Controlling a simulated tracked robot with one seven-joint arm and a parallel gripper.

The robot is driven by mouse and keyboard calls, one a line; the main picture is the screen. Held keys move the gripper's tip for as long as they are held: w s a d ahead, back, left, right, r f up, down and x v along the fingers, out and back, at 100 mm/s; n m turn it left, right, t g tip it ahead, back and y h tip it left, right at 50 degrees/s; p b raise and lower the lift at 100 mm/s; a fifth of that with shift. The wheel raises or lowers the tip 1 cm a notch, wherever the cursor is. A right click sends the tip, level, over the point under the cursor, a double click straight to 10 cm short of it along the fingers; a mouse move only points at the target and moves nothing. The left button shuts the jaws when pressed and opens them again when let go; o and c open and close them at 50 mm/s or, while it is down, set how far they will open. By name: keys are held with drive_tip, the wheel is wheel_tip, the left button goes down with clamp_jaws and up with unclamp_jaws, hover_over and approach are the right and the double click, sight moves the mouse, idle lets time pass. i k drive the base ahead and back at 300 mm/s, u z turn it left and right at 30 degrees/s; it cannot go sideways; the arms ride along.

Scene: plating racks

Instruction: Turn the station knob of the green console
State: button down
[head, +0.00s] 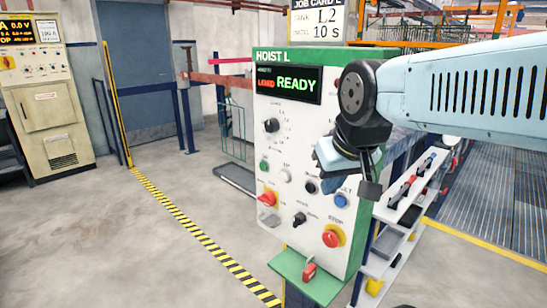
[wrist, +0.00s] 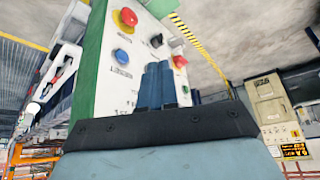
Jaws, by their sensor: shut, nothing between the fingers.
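The green console (head: 372,54) has a white front panel with a lit "HOIST L" display reading "READY". A black knob (head: 271,125) sits high on the panel, and two more black knobs (head: 311,186) (head: 299,219) sit lower. Their labels are too small to read, so I cannot tell which is the station knob. My gripper (head: 328,156) is in front of the panel's right part and hides some of it. In the wrist view its blue fingers (wrist: 157,72) are shut together and empty, against the view of the panel; contact cannot be told.
A red stop button (head: 333,237), a blue button (head: 341,200) and a red switch (head: 268,199) are on the panel. A red padlock-like item (head: 309,270) is at the lower ledge. A shelf with tools (head: 408,190) stands at right. Open floor lies left.

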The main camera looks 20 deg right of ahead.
sight(272, 125)
drive_tip(key=z, duration=0.75)
drive_tip(key=k, duration=1.4)
drive_tip(key=u, duration=0.65)
drive_tip(key=i, duration=1)
drive_tip(key=z, duration=0.1)
